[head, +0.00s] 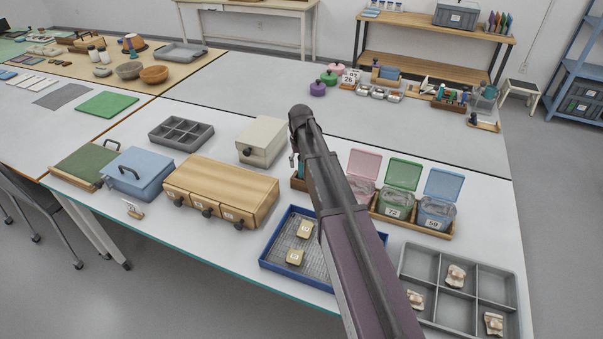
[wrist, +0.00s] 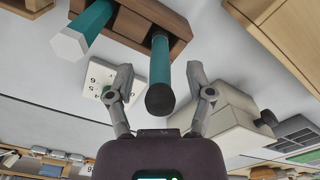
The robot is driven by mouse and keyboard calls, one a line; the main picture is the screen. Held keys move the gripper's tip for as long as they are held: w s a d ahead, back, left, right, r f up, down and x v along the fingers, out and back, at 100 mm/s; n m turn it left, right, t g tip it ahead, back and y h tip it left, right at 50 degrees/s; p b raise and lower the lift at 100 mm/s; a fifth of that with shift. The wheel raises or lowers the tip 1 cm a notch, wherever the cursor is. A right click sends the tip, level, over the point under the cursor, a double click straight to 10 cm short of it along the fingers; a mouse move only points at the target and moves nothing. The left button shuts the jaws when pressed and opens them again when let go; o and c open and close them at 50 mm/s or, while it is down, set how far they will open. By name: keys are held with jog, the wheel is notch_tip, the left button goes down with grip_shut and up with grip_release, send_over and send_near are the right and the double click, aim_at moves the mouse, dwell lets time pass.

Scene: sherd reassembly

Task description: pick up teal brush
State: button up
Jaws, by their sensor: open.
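Two teal handles stand out of a brown wooden holder (wrist: 145,22) in the wrist view. One teal brush handle (wrist: 161,62) has a dark round end; the other teal handle (wrist: 90,25) has a white six-sided end. My gripper (wrist: 160,82) is open, its fingers on either side of the dark-ended handle, with a visible gap on each side. I see no firm contact. In the head view my arm hides most of the holder (head: 298,185) and its contents; a little teal shows beside the arm. Which handle is the brush I cannot tell for certain.
A cream box (head: 262,141) and a wooden drawer unit (head: 220,190) stand left of the holder. Open-lidded pink, green and blue bins stand right. A blue tray (head: 266,262) and a grey compartment tray (head: 480,266) lie in front. A white numbered block (wrist: 98,77) shows beside the fingers.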

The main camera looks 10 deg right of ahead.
grip_shut()
dwell(0.5)
notch_tip(320, 180, up, 10)
jog(key=p, duration=1)
dwell(0.6)
